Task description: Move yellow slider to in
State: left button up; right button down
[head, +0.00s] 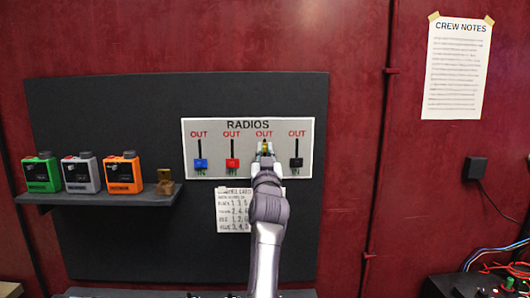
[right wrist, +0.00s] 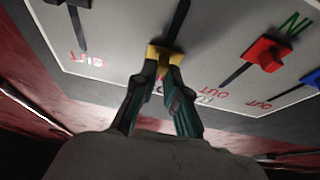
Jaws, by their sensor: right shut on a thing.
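The yellow slider (head: 265,146) is on the white RADIOS panel (head: 219,127), third from the left. It also shows in the right wrist view (right wrist: 163,54), near the OUT end of its dark slot, with the slot stretching away towards the IN side. My right gripper (head: 265,152) is shut on the yellow slider; in the right wrist view its two fingers (right wrist: 164,68) meet on it. The gripper partly hides the slider and its IN label in the head view. My left gripper is not in view.
The blue slider (head: 201,163), red slider (head: 232,163) and black slider (head: 296,162) sit at the IN ends of their slots beside it. A note card (head: 233,215) hangs below the panel. A shelf (head: 100,197) with coloured radios juts out at left.

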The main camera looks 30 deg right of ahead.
jog(key=shift+f, duration=0.2)
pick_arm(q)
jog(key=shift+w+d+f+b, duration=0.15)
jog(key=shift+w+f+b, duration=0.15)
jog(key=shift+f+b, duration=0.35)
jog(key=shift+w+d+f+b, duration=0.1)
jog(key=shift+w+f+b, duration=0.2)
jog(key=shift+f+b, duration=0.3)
pick_arm(e)
notch_tip(320, 180, down, 5)
jog(key=shift+r, duration=0.1)
jog(key=c, duration=1.2)
grip_release()
jog(key=shift+w+d, duration=0.15)
jog(key=shift+w, duration=0.05)
